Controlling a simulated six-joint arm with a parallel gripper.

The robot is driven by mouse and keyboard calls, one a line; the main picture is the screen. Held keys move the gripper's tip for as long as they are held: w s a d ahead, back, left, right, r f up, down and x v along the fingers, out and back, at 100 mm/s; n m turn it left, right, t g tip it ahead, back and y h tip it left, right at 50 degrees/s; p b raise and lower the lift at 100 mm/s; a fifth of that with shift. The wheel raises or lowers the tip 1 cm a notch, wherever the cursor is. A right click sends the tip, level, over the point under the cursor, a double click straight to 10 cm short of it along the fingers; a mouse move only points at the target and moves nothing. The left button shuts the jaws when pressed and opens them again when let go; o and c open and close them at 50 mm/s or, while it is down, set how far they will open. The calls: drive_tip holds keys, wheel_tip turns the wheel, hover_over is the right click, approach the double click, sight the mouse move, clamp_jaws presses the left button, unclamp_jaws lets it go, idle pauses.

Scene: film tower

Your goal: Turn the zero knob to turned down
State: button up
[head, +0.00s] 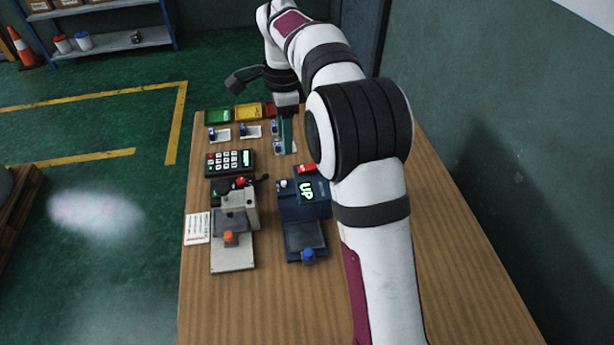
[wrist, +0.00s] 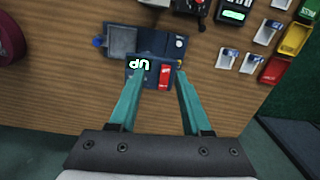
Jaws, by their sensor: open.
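A dark blue device (head: 305,212) with a lit display reading "UP" (head: 307,191) stands on the table. It has a blue knob (head: 308,257) at its front end and a small pale knob (head: 283,184) at its back left. In the wrist view, the device (wrist: 122,42), the blue knob (wrist: 97,41) and the pale knob (wrist: 179,43) show too. No legible label tells which is the zero knob. My gripper (wrist: 161,74) is open and empty, its teal fingers over the display end and red label (wrist: 165,78). In the head view my gripper (head: 287,146) is behind the device.
A grey device (head: 234,253) with an orange knob (head: 230,237) stands left of the blue one. A keypad (head: 230,161), white holders (head: 250,132) and green (head: 218,116), yellow (head: 248,111) and red trays lie behind. The table's front (head: 270,310) is clear.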

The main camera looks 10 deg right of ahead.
drive_tip(key=s+r+n, duration=0.2)
drive_tip(key=s+n, duration=0.1)
drive_tip(key=s, duration=0.5)
drive_tip(key=s+d+r+n, duration=0.1)
drive_tip(key=s+r+n, duration=0.1)
drive_tip(key=s, duration=0.6)
drive_tip(key=shift+d+r+n+y, duration=0.15)
drive_tip(key=shift+d+n+y, duration=0.15)
drive_tip(key=shift+n+y, duration=0.1)
drive_tip(key=w+f, duration=0.1)
drive_tip(key=w+f+n+h, duration=0.1)
drive_tip(key=w, duration=0.1)
drive_tip(key=w+f+n, duration=0.1)
drive_tip(key=w, duration=0.1)
drive_tip(key=shift+w+f+t+h, duration=0.1)
drive_tip(key=shift+f+t+h, duration=0.2)
drive_tip(key=shift+f+t, duration=0.1)
drive_tip(key=shift+c, duration=1.3)
drive_tip(key=n+t, duration=0.3)
drive_tip(key=n, duration=0.2)
approach(284, 183)
drive_tip(key=shift+h, duration=0.4)
drive_tip(key=x, duration=0.7)
drive_tip(key=shift+w+a+f, duration=0.15)
drive_tip(key=shift+a+f, duration=0.15)
drive_tip(key=shift+f, duration=0.15)
clamp_jaws()
